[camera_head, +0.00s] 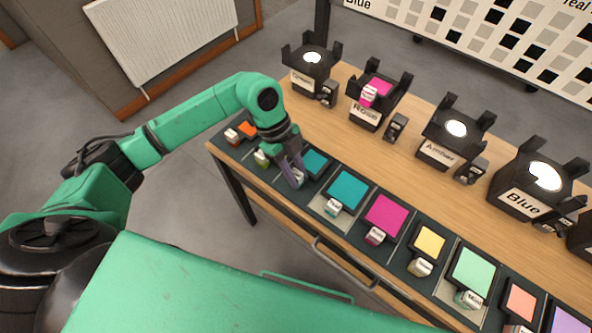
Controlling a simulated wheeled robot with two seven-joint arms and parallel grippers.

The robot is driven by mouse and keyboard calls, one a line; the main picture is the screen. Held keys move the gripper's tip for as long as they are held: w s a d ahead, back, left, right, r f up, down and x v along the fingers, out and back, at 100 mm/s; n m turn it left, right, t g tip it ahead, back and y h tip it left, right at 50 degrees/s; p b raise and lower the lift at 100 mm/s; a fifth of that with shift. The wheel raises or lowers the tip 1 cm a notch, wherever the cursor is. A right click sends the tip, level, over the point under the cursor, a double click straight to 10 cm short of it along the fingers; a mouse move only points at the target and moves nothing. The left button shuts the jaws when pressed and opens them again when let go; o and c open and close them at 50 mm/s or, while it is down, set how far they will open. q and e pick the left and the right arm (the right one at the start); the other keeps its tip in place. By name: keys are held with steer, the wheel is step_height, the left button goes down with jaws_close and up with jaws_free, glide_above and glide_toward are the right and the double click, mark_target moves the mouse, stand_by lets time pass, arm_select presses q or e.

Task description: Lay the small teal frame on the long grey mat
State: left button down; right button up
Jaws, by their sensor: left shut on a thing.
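The small teal frame (316,163) is at the left part of the table, with a white tab at its near side. My left gripper (296,179) points down at this tab and is shut on it, its fingers covering part of the tab. I cannot tell whether the frame touches the surface below. The long grey mat (404,238) is a dark strip along the table's near edge, under a row of coloured frames. A larger teal frame (348,189) lies on it just to the right. My right gripper is not in view.
Magenta (385,215), yellow (430,242) and mint (473,271) frames lie further right along the row. Orange (247,128) is at the left end. Black lamps (312,66) with upright flaps stand along the back. Bare wood (350,145) lies between.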

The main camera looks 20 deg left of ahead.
arm_select(q)
steer(key=shift+f+b, duration=0.65)
steer(key=shift+f, duration=0.5)
steer(key=c, duration=0.6)
jaws_free()
steer(key=p+v, duration=0.2)
steer(key=v, duration=0.5)
steer(key=d+p+v, duration=0.1)
steer(key=p+v, duration=0.1)
steer(key=v, duration=0.5)
steer(key=s+d+r+p+v, duration=0.1)
steer(key=p+v, duration=0.1)
steer(key=v, duration=0.5)
steer(key=shift+d, duration=0.15)
steer(key=shift+d, duration=0.1)
